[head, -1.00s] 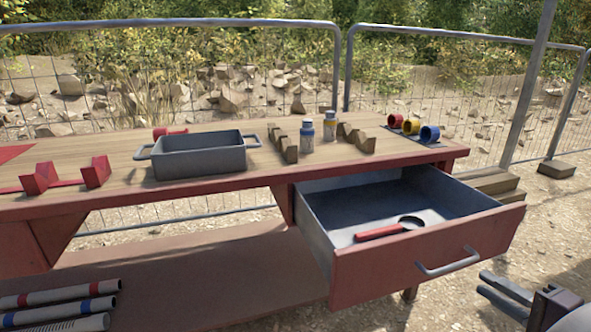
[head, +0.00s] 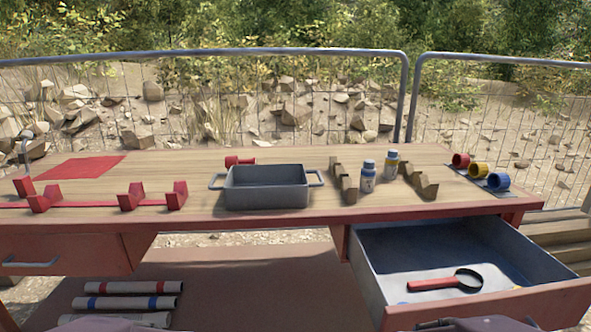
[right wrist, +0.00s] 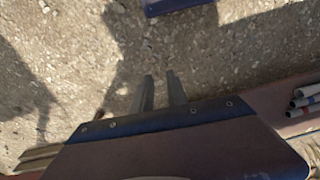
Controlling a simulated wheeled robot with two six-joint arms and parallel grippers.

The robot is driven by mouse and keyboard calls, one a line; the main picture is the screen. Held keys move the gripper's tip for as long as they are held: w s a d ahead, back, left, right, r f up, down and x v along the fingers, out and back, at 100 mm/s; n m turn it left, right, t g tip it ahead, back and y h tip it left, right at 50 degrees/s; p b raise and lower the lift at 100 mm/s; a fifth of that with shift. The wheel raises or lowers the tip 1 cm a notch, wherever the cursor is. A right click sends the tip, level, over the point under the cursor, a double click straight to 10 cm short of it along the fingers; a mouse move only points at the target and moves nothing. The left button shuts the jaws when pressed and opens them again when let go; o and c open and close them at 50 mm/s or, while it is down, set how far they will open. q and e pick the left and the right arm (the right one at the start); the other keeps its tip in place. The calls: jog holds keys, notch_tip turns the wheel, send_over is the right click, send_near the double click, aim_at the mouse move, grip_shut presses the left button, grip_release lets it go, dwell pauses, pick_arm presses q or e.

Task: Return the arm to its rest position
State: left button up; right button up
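My right gripper (right wrist: 160,92) shows in the right wrist view. Its two fingers are apart with nothing between them, above gravelly ground. It is outside the head view, where only dark parts of my own body show along the bottom edge. My left gripper is in neither current view. The drawer (head: 460,304) at the right of the workbench stands open. A magnifying glass with a red handle (head: 432,284) lies in it.
The workbench (head: 300,217) carries a grey tray (head: 266,193), red holders (head: 131,197), wooden racks (head: 421,182), two bottles (head: 368,176) and coloured rings (head: 479,171). Pipes (head: 133,287) lie on the lower shelf. A wire fence (head: 230,55) stands behind.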

notch_tip(320, 180, up, 37)
jog(key=p, duration=3.4)
jog(key=shift+d, duration=0.1)
